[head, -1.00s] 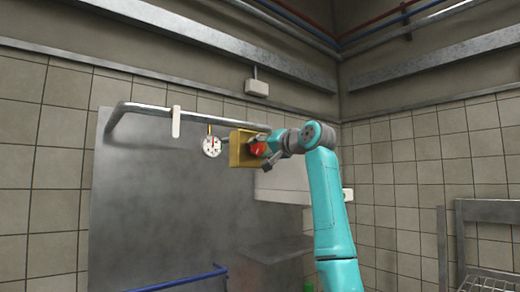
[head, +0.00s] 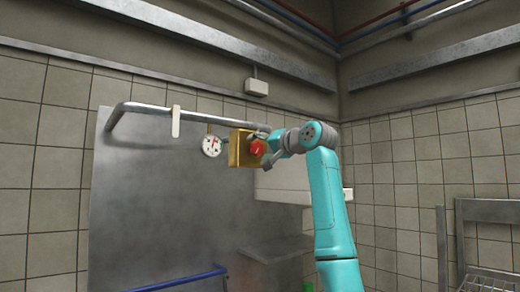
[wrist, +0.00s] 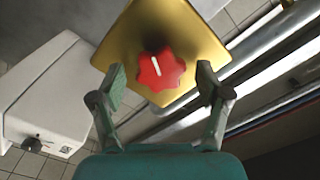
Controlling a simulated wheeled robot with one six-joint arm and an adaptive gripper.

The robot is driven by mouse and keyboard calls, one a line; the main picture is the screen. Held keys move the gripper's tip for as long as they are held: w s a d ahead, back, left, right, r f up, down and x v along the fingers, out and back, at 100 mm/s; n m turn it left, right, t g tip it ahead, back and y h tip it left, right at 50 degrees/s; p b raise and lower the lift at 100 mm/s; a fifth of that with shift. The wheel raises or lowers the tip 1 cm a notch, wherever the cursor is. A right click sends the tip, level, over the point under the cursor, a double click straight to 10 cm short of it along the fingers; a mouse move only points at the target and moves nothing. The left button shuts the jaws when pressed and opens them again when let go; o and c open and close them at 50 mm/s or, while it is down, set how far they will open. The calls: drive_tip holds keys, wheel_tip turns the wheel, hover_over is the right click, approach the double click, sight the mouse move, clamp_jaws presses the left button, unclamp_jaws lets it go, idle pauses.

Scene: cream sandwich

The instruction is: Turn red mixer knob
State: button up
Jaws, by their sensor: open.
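The red mixer knob (head: 257,147) is mounted on the front of a yellow box (head: 239,149) on the wall pipe. In the wrist view the lobed knob (wrist: 161,70) has a short white mark, slightly tilted, and sits on the yellow plate (wrist: 176,28). My gripper (wrist: 162,84) is open, with one finger on each side of the knob and a visible gap to both. In the head view my gripper (head: 269,146) is at the knob, to its right. Whether the fingertips reach past the knob's front is unclear.
A round gauge (head: 212,146) is left of the yellow box. A metal pipe (head: 150,109) runs above it, with a white tag (head: 176,121) hanging from it. A white wall box (head: 283,186) is below my gripper. A blue rail (head: 180,279) is lower left.

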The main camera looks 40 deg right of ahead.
drive_tip(key=s, duration=1.1)
drive_tip(key=shift+s+d, duration=0.2)
drive_tip(key=shift+s, duration=0.2)
